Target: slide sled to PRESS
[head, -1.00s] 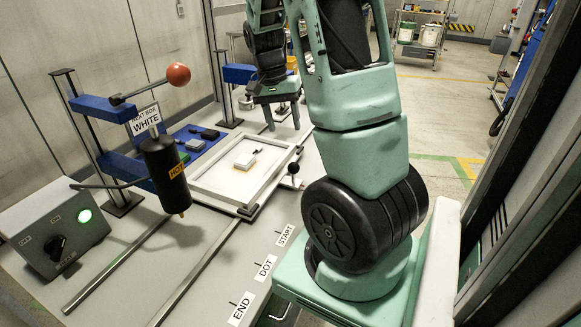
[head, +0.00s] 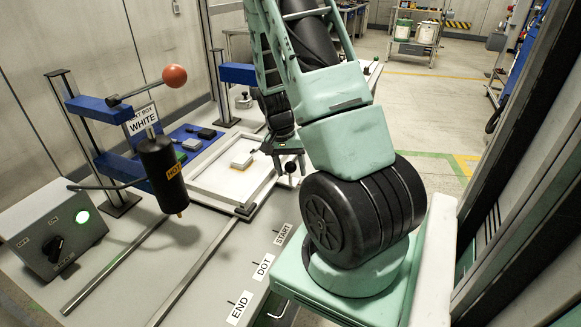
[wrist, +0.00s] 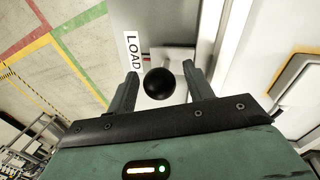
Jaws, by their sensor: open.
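The sled is a white framed tray (head: 215,196) on two rails in the head view. A black ball knob (head: 290,168) sticks out at the sled's right side. My gripper (wrist: 160,70) is open, with the knob (wrist: 159,84) between its two fingers in the wrist view; gaps show on both sides. In the head view my gripper (head: 285,150) is at the knob, partly behind it.
A LOAD label (wrist: 133,51) shows beside the knob in the wrist view. A control box (head: 52,240) with a green light stands at left. The rails toward the front look clear.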

